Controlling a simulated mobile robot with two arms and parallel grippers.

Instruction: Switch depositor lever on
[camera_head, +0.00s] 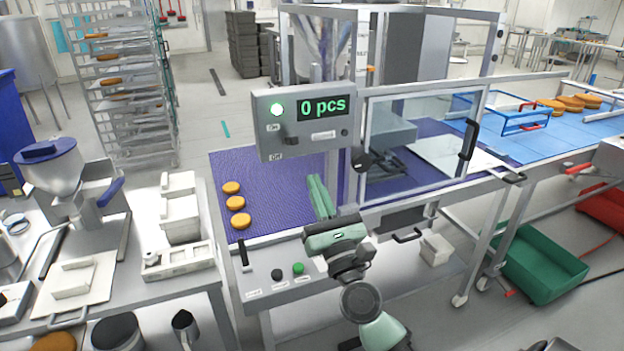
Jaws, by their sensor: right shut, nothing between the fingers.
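My right gripper (316,180) is shut and empty, pointing up over the purple belt. It is below and slightly right of the lever, apart from it in the picture. My left gripper is not in view.
Several orange-brown rounds (238,204) lie on the purple belt (275,190). The front panel (310,285) has a black handle, a black knob and a green button (298,268). A clear guard door (425,130) stands right of the box. A hopper machine (50,165) is at left.

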